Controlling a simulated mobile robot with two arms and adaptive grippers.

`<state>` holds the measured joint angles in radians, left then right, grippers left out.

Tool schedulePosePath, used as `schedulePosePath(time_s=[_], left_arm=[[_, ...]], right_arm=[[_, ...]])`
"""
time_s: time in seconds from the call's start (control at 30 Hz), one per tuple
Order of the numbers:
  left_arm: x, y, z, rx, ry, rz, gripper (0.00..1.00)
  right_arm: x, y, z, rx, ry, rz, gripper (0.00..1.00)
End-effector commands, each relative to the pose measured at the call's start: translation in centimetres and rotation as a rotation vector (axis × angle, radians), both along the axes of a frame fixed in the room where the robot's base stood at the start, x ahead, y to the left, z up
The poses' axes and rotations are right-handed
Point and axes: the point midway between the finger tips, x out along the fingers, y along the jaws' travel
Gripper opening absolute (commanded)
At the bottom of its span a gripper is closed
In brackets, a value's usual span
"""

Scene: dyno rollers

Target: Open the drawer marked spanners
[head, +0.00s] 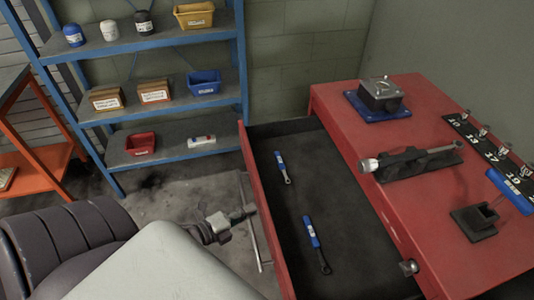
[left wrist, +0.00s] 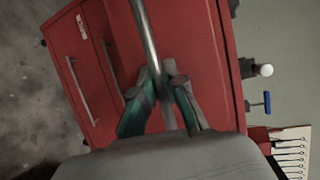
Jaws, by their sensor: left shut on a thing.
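A red drawer (head: 260,200) stands pulled out from the red cabinet (head: 435,225). Two blue-handled spanners, one farther back (head: 282,167) and one nearer (head: 315,240), lie on its dark floor. No readable label shows on its front. A long metal bar handle (head: 251,240) runs along the drawer front. My left gripper (head: 243,213) is at this bar. In the left wrist view its green-sided fingers (left wrist: 163,86) are shut around the bar handle (left wrist: 145,30). My right gripper is in neither view.
On the cabinet top are a metal block on a blue base (head: 380,97), a clamped tool (head: 410,163) and a numbered hook strip (head: 490,145). Blue shelves (head: 185,60) with bins stand at the back left. Another closed drawer handle (left wrist: 82,90) shows in the wrist view.

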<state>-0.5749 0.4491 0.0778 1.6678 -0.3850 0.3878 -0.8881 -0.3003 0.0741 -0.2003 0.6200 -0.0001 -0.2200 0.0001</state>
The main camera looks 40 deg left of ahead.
Motion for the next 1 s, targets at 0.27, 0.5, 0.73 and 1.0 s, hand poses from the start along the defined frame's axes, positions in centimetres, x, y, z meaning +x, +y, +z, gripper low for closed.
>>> schedulePosePath(time_s=[0.27, 0.5, 0.73, 1.0], left_arm=[[-2.7, 2.0, -0.1, 0.000, 0.003, 0.001, 0.00], [-3.2, 2.5, 0.0, -0.001, 0.000, 0.001, 0.00], [-3.2, 2.5, 0.0, -0.001, 0.000, 0.001, 0.00], [-3.2, 2.5, 0.0, -0.001, 0.000, 0.001, 0.37]], right_arm=[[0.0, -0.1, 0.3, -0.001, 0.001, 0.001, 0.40], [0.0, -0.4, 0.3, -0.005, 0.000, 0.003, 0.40], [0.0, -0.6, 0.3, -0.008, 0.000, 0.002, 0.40], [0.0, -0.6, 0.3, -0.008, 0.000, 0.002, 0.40]])
